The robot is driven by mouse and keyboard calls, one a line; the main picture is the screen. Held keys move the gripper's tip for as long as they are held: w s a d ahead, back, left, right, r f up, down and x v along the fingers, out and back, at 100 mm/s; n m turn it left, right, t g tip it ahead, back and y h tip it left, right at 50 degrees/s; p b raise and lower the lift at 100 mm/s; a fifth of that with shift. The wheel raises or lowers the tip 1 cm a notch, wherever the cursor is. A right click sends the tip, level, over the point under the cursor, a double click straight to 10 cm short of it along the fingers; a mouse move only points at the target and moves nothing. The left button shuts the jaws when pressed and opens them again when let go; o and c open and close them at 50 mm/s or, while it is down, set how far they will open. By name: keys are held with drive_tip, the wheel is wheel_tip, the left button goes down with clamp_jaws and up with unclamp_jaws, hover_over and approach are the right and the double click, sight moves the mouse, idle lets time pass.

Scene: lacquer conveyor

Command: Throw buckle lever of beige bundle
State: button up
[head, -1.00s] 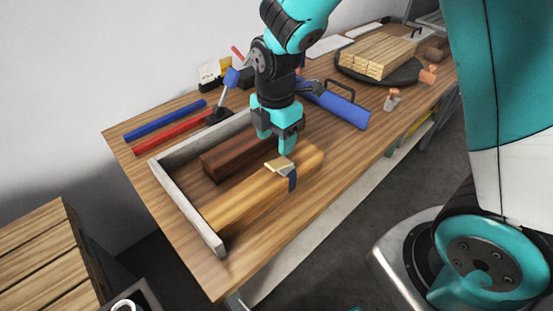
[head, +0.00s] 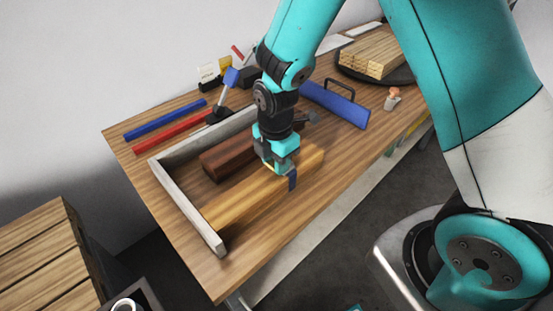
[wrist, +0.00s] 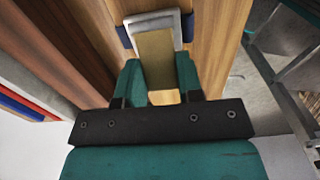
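The beige bundle (head: 235,205) lies lengthwise near the table's front edge, beside a dark brown bundle (head: 232,158). A dark blue strap (head: 292,181) wraps the beige bundle near its right end. In the wrist view the strap's buckle has a silver frame (wrist: 157,18) and a flat tan lever (wrist: 155,62). My gripper (wrist: 159,78) is over the buckle, its two teal fingers apart on either side of the lever. I cannot tell whether they touch it. In the head view my gripper (head: 280,168) hides most of the buckle.
A grey rail frame (head: 180,205) borders the bundles at the left and back. Blue (head: 165,120) and red (head: 172,135) bars lie behind it. A blue handled tool (head: 335,103) and a wood stack (head: 375,55) on a dark round plate are to the right.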

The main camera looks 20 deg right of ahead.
drive_tip(key=shift+a+f+h, duration=0.15)
drive_tip(key=shift+f+h, duration=0.1)
drive_tip(key=shift+h, duration=0.45)
drive_tip(key=o, duration=0.9)
drive_tip(key=shift+o, duration=0.2)
wheel_tip(320, 180, up, 17)
drive_tip(key=a, duration=0.2)
drive_tip(key=shift+s+r, duration=0.2)
drive_tip(key=shift+s, duration=0.15)
